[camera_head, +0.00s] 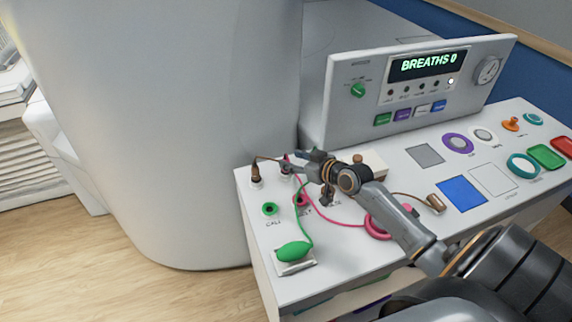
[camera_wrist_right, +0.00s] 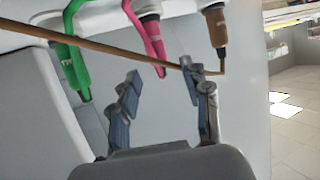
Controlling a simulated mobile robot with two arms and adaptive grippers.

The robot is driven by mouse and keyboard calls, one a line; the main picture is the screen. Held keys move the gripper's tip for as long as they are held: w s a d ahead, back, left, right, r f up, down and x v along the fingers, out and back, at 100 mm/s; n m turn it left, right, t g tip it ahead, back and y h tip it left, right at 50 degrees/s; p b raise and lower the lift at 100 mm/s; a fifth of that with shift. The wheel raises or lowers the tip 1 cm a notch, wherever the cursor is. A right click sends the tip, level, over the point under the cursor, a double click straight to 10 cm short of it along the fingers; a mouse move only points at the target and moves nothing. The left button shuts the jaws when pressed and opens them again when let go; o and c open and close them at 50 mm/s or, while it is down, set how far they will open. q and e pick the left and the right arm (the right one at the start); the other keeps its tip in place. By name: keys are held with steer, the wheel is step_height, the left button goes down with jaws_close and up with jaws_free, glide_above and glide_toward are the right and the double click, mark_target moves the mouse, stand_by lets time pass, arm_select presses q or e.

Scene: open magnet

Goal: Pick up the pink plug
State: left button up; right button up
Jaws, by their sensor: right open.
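The pink plug (camera_wrist_right: 152,35) shows in the right wrist view, upright in a white socket, above and between my right gripper's fingertips. My right gripper (camera_wrist_right: 162,76) is open, with no plug between its fingers. In the head view my right gripper (camera_head: 308,162) is over the left end of the white console, close to the plugs and partly covering them. The pink cable (camera_head: 327,219) runs from there to a pink ring. My left gripper is not in view.
A green plug (camera_wrist_right: 76,62) and a brown plug (camera_wrist_right: 217,30) flank the pink one. A brown cable (camera_wrist_right: 110,45) crosses in front of the fingers. A green bulb (camera_head: 293,250) lies at the console's front left. The display panel (camera_head: 430,66) stands behind.

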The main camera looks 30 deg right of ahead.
mark_target(287, 157)
steer(key=shift+x, duration=1.95)
steer(key=shift+r, duration=0.15)
jaws_close()
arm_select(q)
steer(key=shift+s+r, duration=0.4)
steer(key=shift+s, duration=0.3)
arm_select(e)
steer(key=shift+r, duration=0.1)
